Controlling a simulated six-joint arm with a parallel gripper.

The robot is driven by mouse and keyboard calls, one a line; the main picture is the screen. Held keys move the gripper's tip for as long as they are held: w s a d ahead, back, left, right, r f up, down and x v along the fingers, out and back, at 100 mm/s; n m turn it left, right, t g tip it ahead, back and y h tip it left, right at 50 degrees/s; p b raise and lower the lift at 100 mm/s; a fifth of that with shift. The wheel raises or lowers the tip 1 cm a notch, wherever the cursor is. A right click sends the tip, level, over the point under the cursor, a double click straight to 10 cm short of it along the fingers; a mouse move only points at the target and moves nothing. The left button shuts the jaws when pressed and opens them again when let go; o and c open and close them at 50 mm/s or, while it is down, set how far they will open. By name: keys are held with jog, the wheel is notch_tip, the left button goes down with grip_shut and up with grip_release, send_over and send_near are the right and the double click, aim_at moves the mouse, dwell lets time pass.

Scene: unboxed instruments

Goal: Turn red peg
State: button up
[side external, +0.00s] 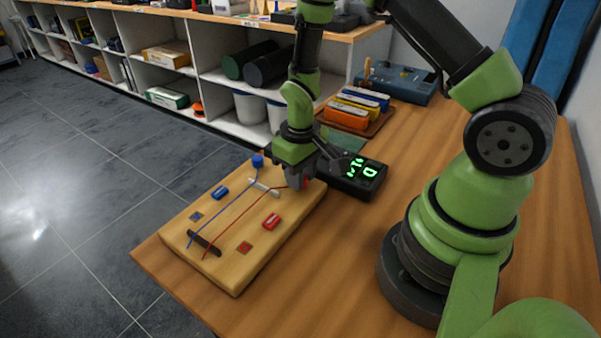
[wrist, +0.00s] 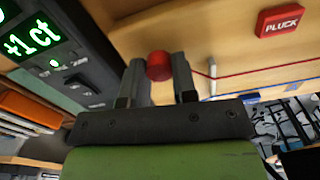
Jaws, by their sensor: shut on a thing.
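The red peg (side external: 304,183) stands at the far right corner of a pale wooden board (side external: 235,277), mostly hidden by my gripper in the side view. In the wrist view the red peg (wrist: 159,67) sits between both fingers. My gripper (side external: 306,179) points down over that corner and is shut on the peg; its fingers also show in the wrist view (wrist: 158,72). A red string (wrist: 245,72) runs along the board from near the peg. A black tuner (side external: 343,185) beside the board has a lit green display, reading "+1ct" in the wrist view (wrist: 33,41).
A blue peg (side external: 257,161) stands at the board's far left corner. A blue block (side external: 220,193) and a red PLUCK block (side external: 271,221) sit on the board. Coloured boxes (side external: 346,116) and a blue case (side external: 401,83) stand behind. The front table is clear.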

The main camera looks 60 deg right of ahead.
dwell(0.3)
jog(key=o, duration=0.9)
notch_tip(320, 180, up, 10)
dwell(0.4)
jog(key=s+a+r+t, duration=0.2)
jog(key=s+r, duration=0.2)
jog(key=r, duration=0.1)
jog(key=s+a+r+m+t+y, duration=0.1)
jog(key=s+a+r+t, duration=0.1)
jog(key=s+r, duration=0.2)
jog(key=s+a+r+m+t+y, duration=0.1)
jog(key=s+a+r+t, duration=0.1)
jog(key=s+r, duration=0.3)
notch_tip(320, 180, up, 4)
jog(key=shift+s+a+f+t, duration=0.15)
jog(key=shift+f+t, duration=0.1)
jog(key=shift+t, duration=0.35)
